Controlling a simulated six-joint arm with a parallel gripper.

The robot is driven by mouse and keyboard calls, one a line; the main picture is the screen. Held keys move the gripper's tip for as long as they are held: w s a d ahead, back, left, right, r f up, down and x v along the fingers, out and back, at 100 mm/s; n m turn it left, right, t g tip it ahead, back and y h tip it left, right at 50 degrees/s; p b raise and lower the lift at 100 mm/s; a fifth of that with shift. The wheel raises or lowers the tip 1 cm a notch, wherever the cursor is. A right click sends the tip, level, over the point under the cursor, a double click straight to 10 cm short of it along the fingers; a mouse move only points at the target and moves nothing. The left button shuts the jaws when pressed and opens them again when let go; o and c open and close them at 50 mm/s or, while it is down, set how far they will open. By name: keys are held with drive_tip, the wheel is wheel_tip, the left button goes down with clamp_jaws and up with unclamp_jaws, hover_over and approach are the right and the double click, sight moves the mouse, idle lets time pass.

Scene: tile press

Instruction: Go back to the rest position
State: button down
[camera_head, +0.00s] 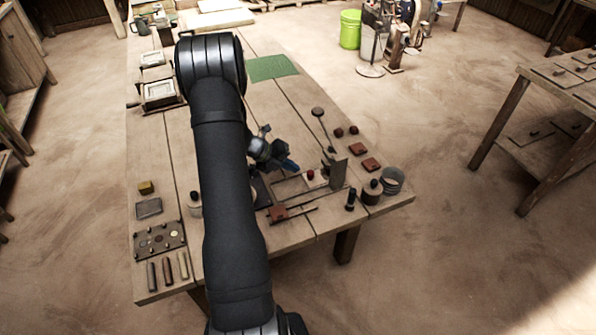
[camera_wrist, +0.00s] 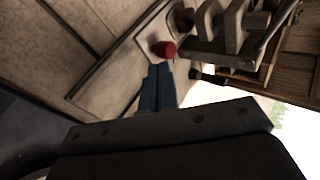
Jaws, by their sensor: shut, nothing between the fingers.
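My gripper (camera_head: 289,165) is above the wooden table (camera_head: 290,105), close to the tile press (camera_head: 337,172). Its fingers are shut and hold nothing. The wrist view shows the two blue fingertips (camera_wrist: 158,88) together, pointing toward a small red knob (camera_wrist: 164,49) on the press. I cannot tell from these views whether the fingertips touch the knob. The red knob also shows in the head view (camera_head: 310,174). My dark arm crosses the middle of the head view and hides part of the table.
At left are a tray of small discs (camera_head: 159,238) and a yellow block (camera_head: 146,187). A green mat (camera_head: 270,68) lies farther back, with bare wood around it.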

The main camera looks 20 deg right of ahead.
drive_tip(key=v, duration=0.6)
drive_tip(key=shift+a, duration=0.25)
drive_tip(key=x, duration=0.9)
drive_tip(key=shift+d+f, duration=0.15)
drive_tip(key=shift+d, duration=0.2)
